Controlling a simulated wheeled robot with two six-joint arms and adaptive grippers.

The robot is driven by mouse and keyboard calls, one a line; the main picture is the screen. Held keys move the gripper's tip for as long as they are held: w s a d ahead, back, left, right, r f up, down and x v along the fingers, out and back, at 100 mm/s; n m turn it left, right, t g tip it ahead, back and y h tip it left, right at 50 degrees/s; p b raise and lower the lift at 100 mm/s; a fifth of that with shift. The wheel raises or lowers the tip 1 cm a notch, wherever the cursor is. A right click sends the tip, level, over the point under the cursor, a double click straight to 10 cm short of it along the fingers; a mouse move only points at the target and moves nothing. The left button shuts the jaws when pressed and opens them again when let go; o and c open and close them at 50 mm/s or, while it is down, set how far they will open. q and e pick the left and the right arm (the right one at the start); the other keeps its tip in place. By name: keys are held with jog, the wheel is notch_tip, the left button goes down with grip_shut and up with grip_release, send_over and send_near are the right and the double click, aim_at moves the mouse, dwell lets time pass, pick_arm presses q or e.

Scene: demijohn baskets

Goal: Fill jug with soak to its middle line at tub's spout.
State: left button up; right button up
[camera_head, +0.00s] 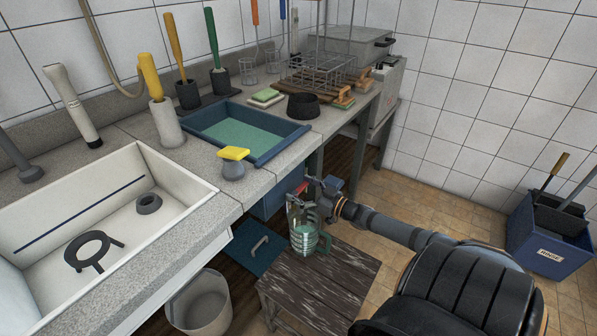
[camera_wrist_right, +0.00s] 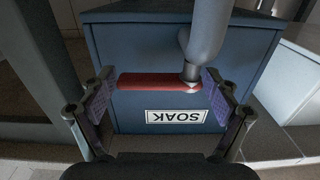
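The clear jug (camera_head: 296,219) stands upright on a dark wooden stool, with a green handle on its right. Green shows in its lower part; its lines and exact level are too small to read. The blue soak tub (camera_head: 275,201) shows below the counter edge. In the wrist view the tub (camera_wrist_right: 120,45) bears a SOAK label (camera_wrist_right: 177,116), upside down, with a grey spout (camera_wrist_right: 205,35) and a red lever (camera_wrist_right: 150,81). My right gripper (camera_head: 317,190) is just above and right of the jug. Its fingers (camera_wrist_right: 160,100) are apart, with the lever between them; contact is unclear. My left gripper is out of view.
The wooden stool (camera_head: 335,268) has bare room right of the jug. A blue basin (camera_head: 262,156) of green liquid, a white sink (camera_head: 185,180) and brushes crowd the counter. A bucket (camera_head: 203,308) stands left of the stool; a blue RINSE bin (camera_head: 525,245) stands far right.

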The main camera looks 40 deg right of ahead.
aim_at(303, 190)
jog(key=shift+o, duration=0.2)
jog(key=v, duration=0.6)
jog(key=shift+s+d, duration=0.2)
jog(key=shift+s, duration=0.5)
